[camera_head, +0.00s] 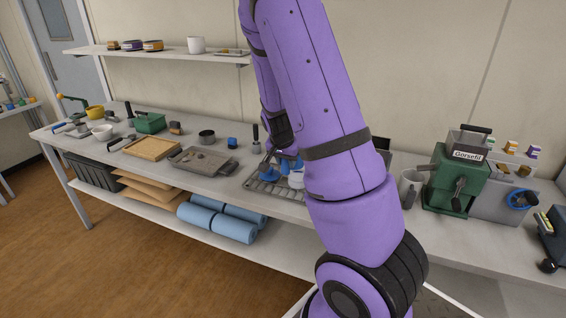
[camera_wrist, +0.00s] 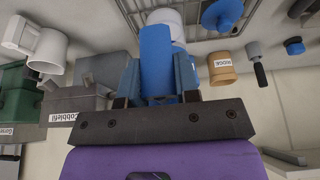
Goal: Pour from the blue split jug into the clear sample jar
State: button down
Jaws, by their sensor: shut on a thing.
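In the head view my arm hides most of this spot. A bit of blue and a pale vessel (camera_head: 296,180) show beside the arm, over a wire rack. I cannot see any liquid or pouring stream.
Another blue piece (camera_wrist: 221,15) stands on the rack, with a tan labelled cup (camera_wrist: 221,70) beside it. A grey tray (camera_head: 203,161) and wooden tray (camera_head: 152,147) lie at left.

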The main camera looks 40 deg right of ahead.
jog(key=shift+a+g+y, duration=0.15)
jog(key=shift+g+y, duration=0.25)
jog(key=shift+y, duration=0.5)
jog(key=shift+s, duration=0.1)
jog(key=shift+y, duration=0.6)
